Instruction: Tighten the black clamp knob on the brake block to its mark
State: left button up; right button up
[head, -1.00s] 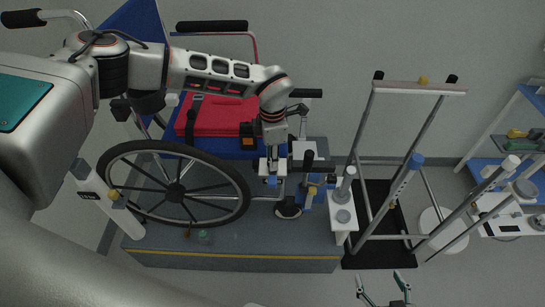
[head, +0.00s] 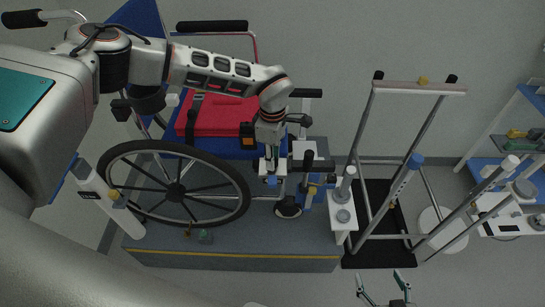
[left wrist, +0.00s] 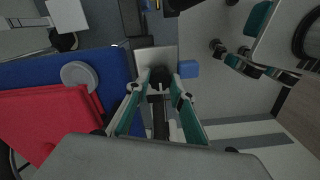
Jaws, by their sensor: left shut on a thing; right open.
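My left gripper (head: 272,165) points down at the brake block (head: 270,180), a pale block with a blue part beside the wheelchair's wheel. In the left wrist view my left gripper (left wrist: 160,88) has its teal fingers on either side of the black clamp knob (left wrist: 161,74) and is shut on it. The block's pale face (left wrist: 152,56) and blue part (left wrist: 186,68) show just beyond the fingertips. The knob is mostly hidden by the fingers in the head view, and I cannot make out its mark. My right gripper (head: 385,293) is open and empty at the bottom edge.
The wheelchair's large wheel (head: 177,188) stands on a grey platform (head: 240,262) with a yellow edge stripe. A red cushion (head: 222,117) lies on the blue seat. A walking frame (head: 420,90) stands to the right, and a shelf trolley is at the far right.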

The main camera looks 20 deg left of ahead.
pick_arm(q)
jog(key=shift+r, duration=0.1)
jog(key=o, duration=1.1)
notch_tip(320, 180, up, 12)
dwell(0.4)
